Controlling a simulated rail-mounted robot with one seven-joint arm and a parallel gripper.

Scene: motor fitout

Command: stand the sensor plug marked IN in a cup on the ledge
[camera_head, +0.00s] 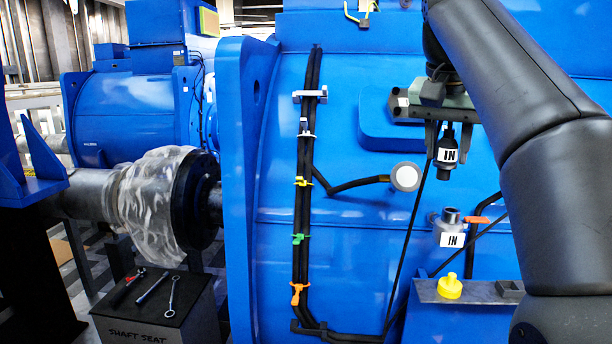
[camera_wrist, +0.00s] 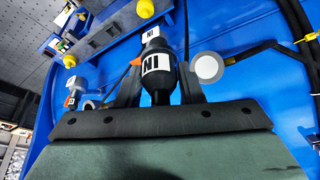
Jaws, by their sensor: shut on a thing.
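My gripper (camera_head: 447,135) is shut on a black sensor plug with a white IN label (camera_head: 447,155). The plug hangs roughly upright, in front of the blue motor housing and above the ledge. In the wrist view the plug (camera_wrist: 157,76) sits between the two dark fingers. The grey ledge (camera_head: 428,290) is at lower right in the head view. A dark square cup (camera_head: 509,288) sits on it beside a yellow cap (camera_head: 449,287). My arm hides the ledge's right part. A grey fitting (camera_head: 450,222) on the housing, below the plug, also carries an IN label.
An orange lever (camera_head: 485,219) and thin black cables are near the fitting. A round grey disc (camera_head: 405,177) on a black hose stands out at left. A clipped black cable run (camera_head: 305,180) lies further left. A tool-topped box marked SHAFT SEAT (camera_head: 150,315) is at lower left.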

